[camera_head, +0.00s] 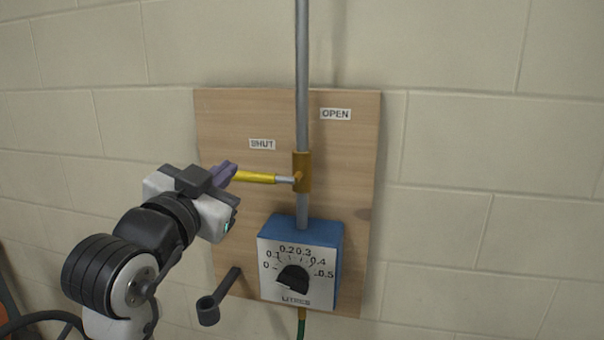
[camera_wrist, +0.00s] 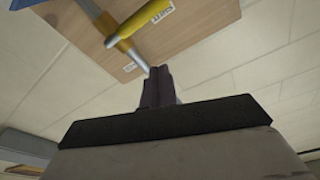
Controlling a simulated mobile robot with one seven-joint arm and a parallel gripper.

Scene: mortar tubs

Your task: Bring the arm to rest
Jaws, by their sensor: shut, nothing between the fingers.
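My gripper (camera_head: 228,172) is at the end of my arm, in front of the left part of the wooden board. Its purple fingers are shut and empty. In the head view the fingertips appear close to the free end of the yellow valve lever (camera_head: 253,177); whether they touch is hard to tell. The lever lies about level, pointing left from the brass valve (camera_head: 302,172), below the SHUT label (camera_head: 262,144). In the wrist view the shut fingers (camera_wrist: 158,80) point toward the board, and the yellow lever (camera_wrist: 133,25) shows beyond them, apart from the tips.
The wooden board (camera_head: 230,120) is on a pale block wall (camera_head: 480,130). A grey pipe (camera_head: 302,70) runs down to a blue dosing box (camera_head: 340,245) with a black dial (camera_head: 293,279). A dark bracket (camera_head: 208,310) sticks out at lower left. The OPEN label (camera_head: 335,114) is at upper right.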

